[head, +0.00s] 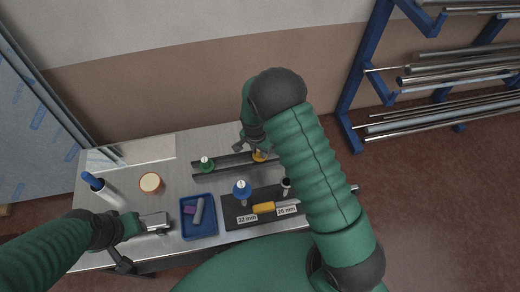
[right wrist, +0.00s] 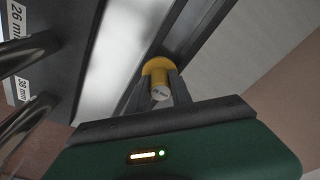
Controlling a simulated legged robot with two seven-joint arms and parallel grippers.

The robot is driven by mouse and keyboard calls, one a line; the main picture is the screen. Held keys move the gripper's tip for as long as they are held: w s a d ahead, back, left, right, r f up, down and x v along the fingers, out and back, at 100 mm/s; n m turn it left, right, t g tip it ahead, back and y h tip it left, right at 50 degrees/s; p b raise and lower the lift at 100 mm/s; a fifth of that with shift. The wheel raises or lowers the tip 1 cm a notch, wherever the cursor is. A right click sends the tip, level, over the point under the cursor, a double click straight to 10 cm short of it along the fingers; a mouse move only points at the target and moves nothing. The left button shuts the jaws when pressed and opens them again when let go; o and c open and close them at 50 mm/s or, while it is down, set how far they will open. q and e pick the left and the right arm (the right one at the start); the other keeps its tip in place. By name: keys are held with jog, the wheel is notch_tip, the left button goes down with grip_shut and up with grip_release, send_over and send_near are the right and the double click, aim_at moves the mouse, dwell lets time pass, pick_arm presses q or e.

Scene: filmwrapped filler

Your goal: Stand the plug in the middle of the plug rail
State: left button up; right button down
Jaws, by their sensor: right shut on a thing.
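The dark plug rail (head: 232,166) lies along the back of the bench. My right gripper (head: 257,151) is over its right part, partly hidden by my arm. The gripper is shut on a yellow plug (head: 259,157). In the right wrist view the plug (right wrist: 157,68) has a wide yellow flange and a pale labelled end between the fingertips (right wrist: 164,90). The flange is over the dark rail (right wrist: 185,35); I cannot tell whether it touches. A green plug (head: 207,164) stands near the rail's left end. My left gripper (head: 157,222) is low at the left; its jaw opening is unclear.
A dark board (head: 232,214) with 32 mm and 26 mm labels holds a blue plug (head: 242,188) and a yellow-handled tool (head: 263,208). A blue tray (head: 200,230), a round tub (head: 151,183) and a blue-capped bottle (head: 103,190) stand at left.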

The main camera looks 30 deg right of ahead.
aim_at(259, 159)
jog(key=shift+s+a+r, duration=0.1)
jog(key=shift+s, duration=0.1)
jog(key=shift+f, duration=0.3)
jog(key=c, duration=1.4)
grip_release()
jog(key=shift+d, duration=0.4)
jog(key=shift+o, duration=1.3)
jog(key=shift+d+f, duration=0.1)
jog(key=shift+d, duration=0.2)
jog(key=shift+a+r, duration=0.3)
jog(key=shift+r, duration=0.05)
notch_tip(259, 159, up, 12)
jog(key=a, duration=0.1)
jog(key=shift+s+a, duration=0.2)
jog(key=shift+s, duration=0.1)
